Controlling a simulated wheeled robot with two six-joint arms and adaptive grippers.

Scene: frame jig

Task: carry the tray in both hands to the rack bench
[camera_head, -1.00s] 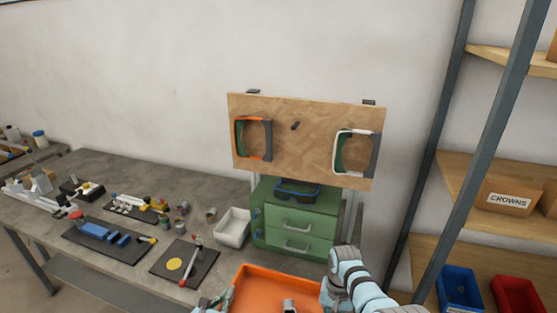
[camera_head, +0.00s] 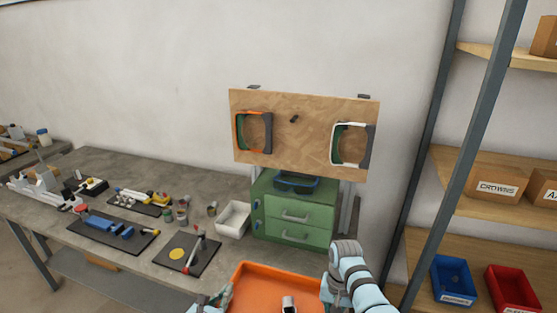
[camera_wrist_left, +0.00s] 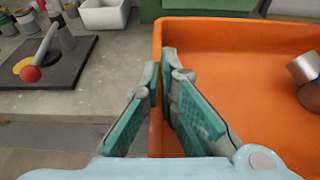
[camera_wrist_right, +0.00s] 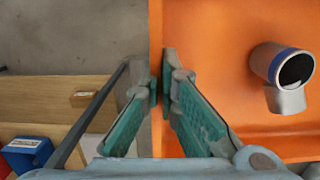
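The orange tray (camera_head: 262,284) is in front of me at the bottom of the head view, its near part cut off. My left gripper (camera_head: 222,299) is at its left wall; in the left wrist view the fingers (camera_wrist_left: 160,80) are closed with the tray wall (camera_wrist_left: 158,120) between them. My right gripper (camera_head: 335,285) is at the right wall; in the right wrist view its fingers (camera_wrist_right: 160,82) pinch the wall likewise. A grey metal piece with a blue band (camera_wrist_right: 282,68) lies inside the tray. I cannot tell which piece of furniture is the rack bench.
A grey workbench (camera_head: 120,172) with tools, a white bin (camera_head: 233,219) and a green drawer cabinet (camera_head: 295,218) stands ahead. A wooden board (camera_head: 302,135) rises behind the cabinet. A shelf rack (camera_head: 490,205) with boxes and blue and red bins stands at right.

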